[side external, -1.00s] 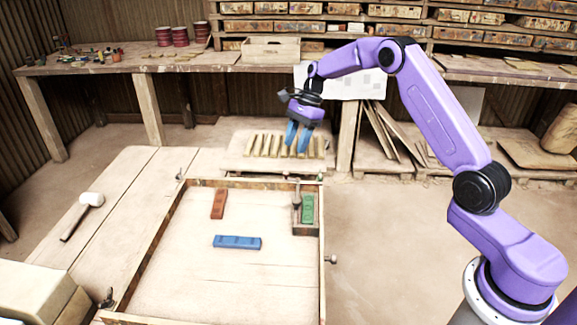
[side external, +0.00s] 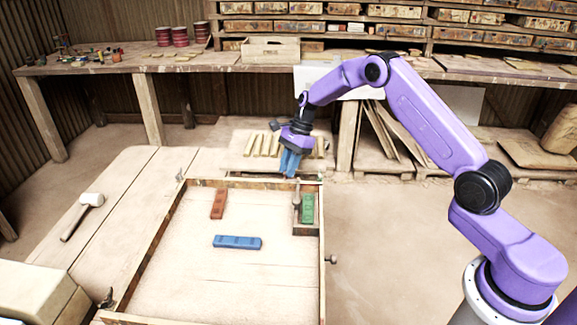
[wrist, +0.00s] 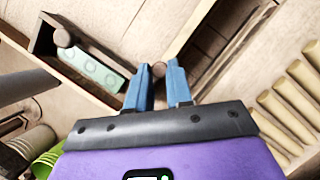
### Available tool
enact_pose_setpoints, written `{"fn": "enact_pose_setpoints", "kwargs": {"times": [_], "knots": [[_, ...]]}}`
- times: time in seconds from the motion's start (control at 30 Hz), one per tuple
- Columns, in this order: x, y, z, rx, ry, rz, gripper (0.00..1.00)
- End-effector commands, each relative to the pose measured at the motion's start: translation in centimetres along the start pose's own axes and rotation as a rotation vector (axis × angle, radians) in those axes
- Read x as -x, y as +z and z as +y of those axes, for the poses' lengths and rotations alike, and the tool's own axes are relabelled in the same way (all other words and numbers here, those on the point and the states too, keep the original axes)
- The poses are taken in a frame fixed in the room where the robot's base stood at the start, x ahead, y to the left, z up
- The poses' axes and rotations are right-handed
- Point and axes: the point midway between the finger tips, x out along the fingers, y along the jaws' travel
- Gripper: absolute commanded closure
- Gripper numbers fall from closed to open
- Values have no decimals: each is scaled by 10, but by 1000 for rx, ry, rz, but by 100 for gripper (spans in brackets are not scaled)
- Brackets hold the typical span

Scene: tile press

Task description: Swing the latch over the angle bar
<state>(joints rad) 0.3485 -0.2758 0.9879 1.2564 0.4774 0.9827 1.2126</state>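A dark wooden bar that looks like the latch (side external: 297,203) lies along the left side of the green block (side external: 308,208), in the frame's back right corner. In the wrist view, the bar carries a round knob (wrist: 62,37) at one end, beside the green block (wrist: 92,68). A round peg (wrist: 159,69) shows between my blue fingertips near the bar's other end. My gripper (side external: 289,174) is above the frame's back edge; it also shows in the wrist view (wrist: 160,75). Its fingers are apart, and I cannot tell if they touch the peg. I cannot single out the angle bar.
The wooden frame (side external: 322,240) holds a red block (side external: 218,203) and a blue block (side external: 237,242) on its bed. A side knob (side external: 331,260) sticks out right. A mallet (side external: 82,215) lies left. Several yellow strips (side external: 262,145) lie behind the frame.

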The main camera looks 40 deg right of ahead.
Motion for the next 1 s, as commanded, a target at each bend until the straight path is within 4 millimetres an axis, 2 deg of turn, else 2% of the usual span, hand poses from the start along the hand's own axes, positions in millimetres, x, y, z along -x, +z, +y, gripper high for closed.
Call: {"fn": "enact_pose_setpoints", "kwargs": {"times": [0.47,0.67,1.0], "knots": [[-1,2,1,51,22,1,100],[-2,4,2,165,68,1,100],[-4,10,10,453,189,0,100]]}}
